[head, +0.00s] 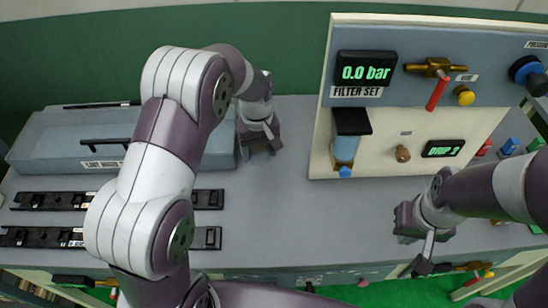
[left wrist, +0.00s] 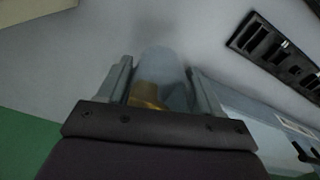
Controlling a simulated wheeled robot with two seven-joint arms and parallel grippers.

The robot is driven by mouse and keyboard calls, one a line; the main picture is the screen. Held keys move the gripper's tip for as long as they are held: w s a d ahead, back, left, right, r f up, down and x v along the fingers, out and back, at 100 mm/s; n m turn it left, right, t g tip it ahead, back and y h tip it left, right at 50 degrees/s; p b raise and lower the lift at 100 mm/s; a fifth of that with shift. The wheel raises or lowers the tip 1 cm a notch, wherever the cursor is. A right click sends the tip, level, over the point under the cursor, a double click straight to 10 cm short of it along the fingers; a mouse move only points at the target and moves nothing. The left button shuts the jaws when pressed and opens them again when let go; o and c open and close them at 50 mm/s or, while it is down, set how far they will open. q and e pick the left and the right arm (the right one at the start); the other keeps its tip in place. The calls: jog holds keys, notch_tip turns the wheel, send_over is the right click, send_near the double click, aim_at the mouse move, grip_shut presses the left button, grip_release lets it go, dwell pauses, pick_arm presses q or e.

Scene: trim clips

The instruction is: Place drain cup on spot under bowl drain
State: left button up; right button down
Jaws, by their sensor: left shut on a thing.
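My left gripper (head: 260,147) is low over the grey bench top, left of the filter panel. In the left wrist view the left gripper (left wrist: 158,85) is shut on a pale, see-through cup (left wrist: 160,65) with a brass-coloured part near the palm. I take this as the drain cup; in the head view I cannot make it out behind the gripper. The filter bowl (head: 345,148) hangs on the panel under a black head, with a blue drain (head: 345,172) at its bottom. No marked spot is clear below it. My right gripper (head: 425,252) is at the bench's front right, fingers unclear.
A grey bin (head: 40,150) and black clip rails (head: 50,201) lie at left; a rail also shows in the left wrist view (left wrist: 278,58). The panel (head: 420,95) carries a gauge (head: 366,73) and red lever (head: 437,93). The bench middle (head: 310,215) is clear.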

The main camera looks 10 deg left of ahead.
aim_at(261, 174)
pick_arm(q)
jog(key=f, duration=0.7)
jog(key=shift+w+p, duration=0.3)
jog(key=shift+p, duration=0.1)
jog(key=shift+s+f, duration=0.1)
jog(key=shift+s, duration=0.05)
jog(key=o, duration=1.1)
jog(key=shift+o, duration=0.2)
